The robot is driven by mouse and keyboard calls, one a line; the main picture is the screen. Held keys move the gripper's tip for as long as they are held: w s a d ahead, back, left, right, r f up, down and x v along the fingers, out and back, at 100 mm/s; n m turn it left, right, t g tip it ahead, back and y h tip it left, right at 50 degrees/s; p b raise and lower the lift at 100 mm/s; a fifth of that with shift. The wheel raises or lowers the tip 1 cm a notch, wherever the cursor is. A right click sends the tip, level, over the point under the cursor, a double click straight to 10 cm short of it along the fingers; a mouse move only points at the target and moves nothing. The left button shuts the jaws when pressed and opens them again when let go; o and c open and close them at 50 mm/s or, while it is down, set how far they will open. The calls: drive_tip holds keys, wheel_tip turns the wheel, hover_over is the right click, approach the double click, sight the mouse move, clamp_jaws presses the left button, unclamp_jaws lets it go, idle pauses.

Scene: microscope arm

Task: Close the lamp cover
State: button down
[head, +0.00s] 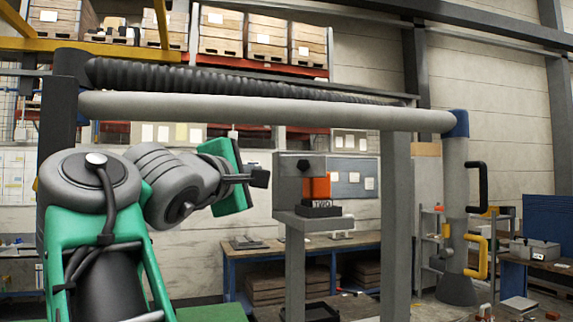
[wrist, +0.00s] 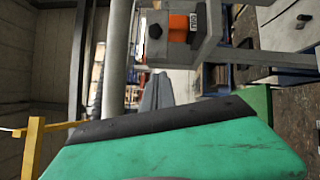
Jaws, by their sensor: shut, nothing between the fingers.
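I cannot tell for sure which part is the lamp cover. A grey upright plate with a black knob (head: 303,165) stands on a grey stand ahead of my gripper. An orange block (head: 317,187) sits behind it on a dark base labelled "TWO". In the wrist view the knob (wrist: 154,31) and the orange block (wrist: 178,24) appear at the top, turned sideways. My gripper (head: 262,178) is shut and empty, to the left of the plate in the head view and seemingly apart from it. Its fingers (wrist: 157,92) also show in the wrist view.
A thick grey horizontal tube (head: 270,110) runs above my arm to a blue joint. A column there carries a black handle (head: 477,187), a yellow handle (head: 478,255) and a flared dark bottom. A grey post (head: 396,220) stands right of the plate. A workbench (head: 265,250) stands behind.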

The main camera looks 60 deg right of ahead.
drive_tip(key=p, duration=0.1)
approach(295, 167)
drive_tip(key=w+d, duration=0.2)
drive_tip(key=w, duration=0.2)
drive_tip(key=s+d, duration=0.2)
drive_tip(key=shift+s+r+p, duration=0.1)
drive_tip(key=shift+s+p, duration=0.3)
drive_tip(key=shift+s+r, duration=0.1)
drive_tip(key=shift+s, duration=0.25)
drive_tip(key=shift+w+d, duration=0.15)
